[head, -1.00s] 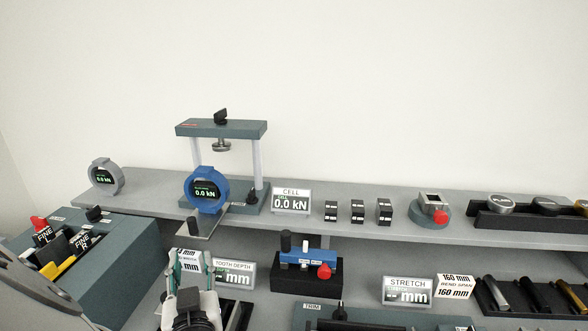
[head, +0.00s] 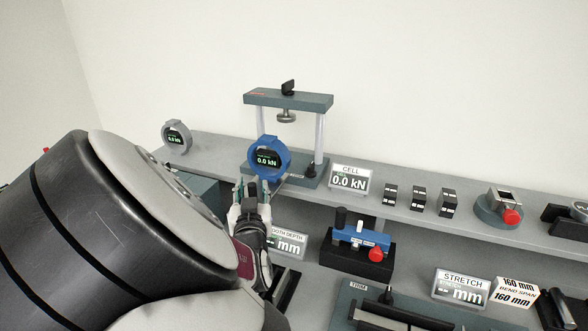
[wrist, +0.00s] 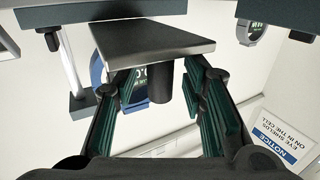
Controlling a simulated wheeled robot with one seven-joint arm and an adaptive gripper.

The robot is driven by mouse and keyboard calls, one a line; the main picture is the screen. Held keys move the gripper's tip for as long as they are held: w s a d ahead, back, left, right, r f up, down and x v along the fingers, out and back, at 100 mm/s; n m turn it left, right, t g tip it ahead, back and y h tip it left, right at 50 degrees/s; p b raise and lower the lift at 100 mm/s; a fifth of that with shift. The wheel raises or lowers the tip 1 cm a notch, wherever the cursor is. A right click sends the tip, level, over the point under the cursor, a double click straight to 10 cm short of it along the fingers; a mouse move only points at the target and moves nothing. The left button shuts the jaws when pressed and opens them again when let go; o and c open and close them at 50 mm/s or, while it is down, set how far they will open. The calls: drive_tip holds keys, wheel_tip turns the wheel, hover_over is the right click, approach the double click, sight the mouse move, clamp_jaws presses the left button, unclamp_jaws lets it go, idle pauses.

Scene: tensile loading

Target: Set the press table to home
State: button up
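The press (head: 289,100) stands on the back shelf, with a grey crosshead, two pale columns and a dark base. A blue ring gauge (head: 256,147) on it reads 0.0 kN. A small black lever (head: 311,170) stands on the base's right side. My gripper (head: 252,187) is just below and left of the blue gauge, before the press front. In the wrist view, which looks inverted, a flat metal plate (wrist: 140,48) bears a short black cylinder (wrist: 162,76). The cylinder shows between my gripper's spread green-padded fingers (wrist: 157,92); contact cannot be told.
A grey ring gauge (head: 176,136) stands left on the shelf. The CELL display (head: 349,181) and several black blocks (head: 419,199) stand to the right. A blue fixture (head: 362,236) with a red knob sits below. My arm covers the lower left.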

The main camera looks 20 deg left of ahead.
drive_tip(key=shift+w, duration=0.1)
clamp_jaws()
drive_tip(key=w+b, duration=0.1)
drive_tip(key=w, duration=0.3)
drive_tip(key=w+b, duration=0.2)
drive_tip(key=w, duration=0.1)
drive_tip(key=w+d+b, duration=0.1)
drive_tip(key=w+b, duration=0.1)
drive_tip(key=w, duration=0.2)
drive_tip(key=shift+w, duration=0.35)
drive_tip(key=shift+w+a, duration=0.1)
drive_tip(key=shift+w, duration=0.15)
drive_tip(key=shift+w+r, duration=0.1)
unclamp_jaws()
drive_tip(key=shift+w, duration=0.15)
